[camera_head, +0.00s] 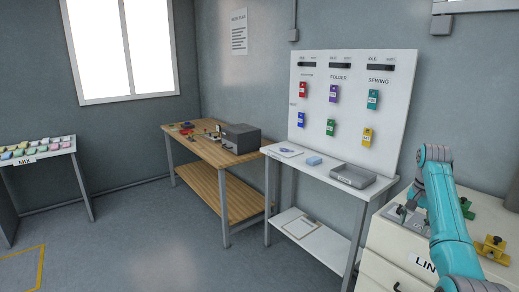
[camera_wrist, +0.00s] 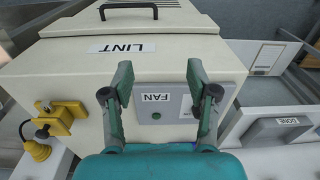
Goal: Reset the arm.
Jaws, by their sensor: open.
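My teal arm (camera_head: 446,220) rises at the right of the head view, over a cream cabinet labelled LINT. In the wrist view my gripper (camera_wrist: 158,78) is open, its two dark green fingers wide apart with nothing between them. Beyond the fingers is a grey panel (camera_wrist: 170,122) labelled FAN, with a green button (camera_wrist: 156,115). The LINT label (camera_wrist: 128,47) and a dark handle (camera_wrist: 128,10) show above it. I cannot tell how far the fingertips are from the panel. In the head view the gripper is hard to make out beside the arm.
A yellow clamp-like fitting (camera_wrist: 58,118) sits on the cabinet at left, also at right in the head view (camera_head: 492,249). A grey DONE tray (camera_wrist: 275,130) is at right. A white bench (camera_head: 315,172) with a switch board (camera_head: 350,110) adjoins a wooden table (camera_head: 200,150). Open floor lies left.

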